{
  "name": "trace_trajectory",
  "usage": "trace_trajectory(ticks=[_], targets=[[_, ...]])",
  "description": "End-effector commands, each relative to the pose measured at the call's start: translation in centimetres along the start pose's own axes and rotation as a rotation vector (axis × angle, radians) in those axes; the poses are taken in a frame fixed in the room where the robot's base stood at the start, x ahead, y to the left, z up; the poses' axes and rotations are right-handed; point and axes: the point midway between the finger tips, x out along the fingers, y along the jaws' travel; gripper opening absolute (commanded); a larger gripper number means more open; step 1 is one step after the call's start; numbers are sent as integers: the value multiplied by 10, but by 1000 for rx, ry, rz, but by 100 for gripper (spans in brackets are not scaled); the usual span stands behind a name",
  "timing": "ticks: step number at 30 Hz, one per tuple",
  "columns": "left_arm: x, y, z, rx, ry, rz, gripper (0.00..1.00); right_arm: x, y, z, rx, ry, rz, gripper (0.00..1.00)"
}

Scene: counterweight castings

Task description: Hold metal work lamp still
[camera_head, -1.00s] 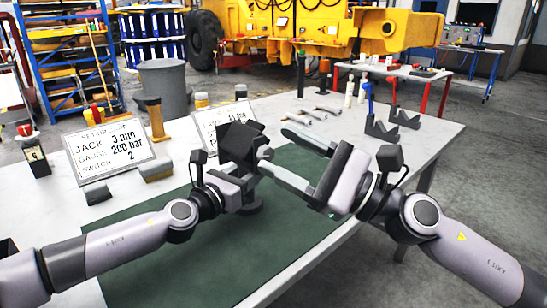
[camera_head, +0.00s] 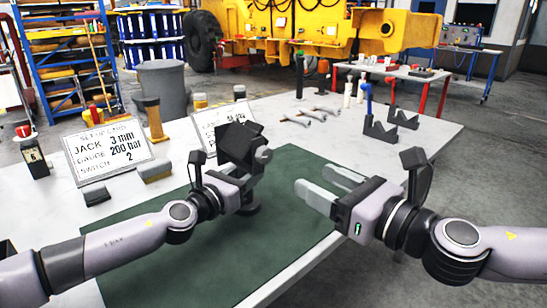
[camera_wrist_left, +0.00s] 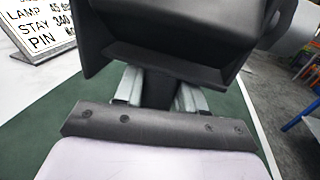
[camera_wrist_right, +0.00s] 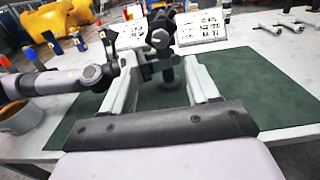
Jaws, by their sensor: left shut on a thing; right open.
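The metal work lamp (camera_head: 240,143) has a dark boxy head, a grey knob on its right side and a round dark base (camera_head: 249,208) on the green mat (camera_head: 180,255). My left gripper (camera_head: 247,182) is shut on the lamp's stem below the head. In the left wrist view the stem (camera_wrist_left: 158,90) sits between the fingers and the head (camera_wrist_left: 175,35) fills the top. My right gripper (camera_head: 312,178) is open and empty, to the right of the lamp and apart from it. The lamp (camera_wrist_right: 160,35) also shows beyond its fingers in the right wrist view.
Two printed cards (camera_head: 110,150) stand behind the mat, with small blocks (camera_head: 155,171) near them. Wrenches (camera_head: 310,115) and dark V-shaped blocks (camera_head: 380,132) lie at the back right of the white table (camera_head: 425,135). The mat right of the lamp is clear.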

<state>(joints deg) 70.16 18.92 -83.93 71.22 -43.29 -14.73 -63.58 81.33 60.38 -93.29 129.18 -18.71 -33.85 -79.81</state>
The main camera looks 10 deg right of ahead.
Motion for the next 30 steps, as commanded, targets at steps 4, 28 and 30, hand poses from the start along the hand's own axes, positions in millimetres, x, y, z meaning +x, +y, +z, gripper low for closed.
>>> trace_trajectory(ticks=[4,28,30], targets=[[0,1,0,1,0,2,0,12,0,0,2,1,-2,60],[0,1,0,1,0,2,0,115,0,0,0,0,-1,60],[0,1,0,1,0,2,0,118,-1,0,0,0,-2,60]])
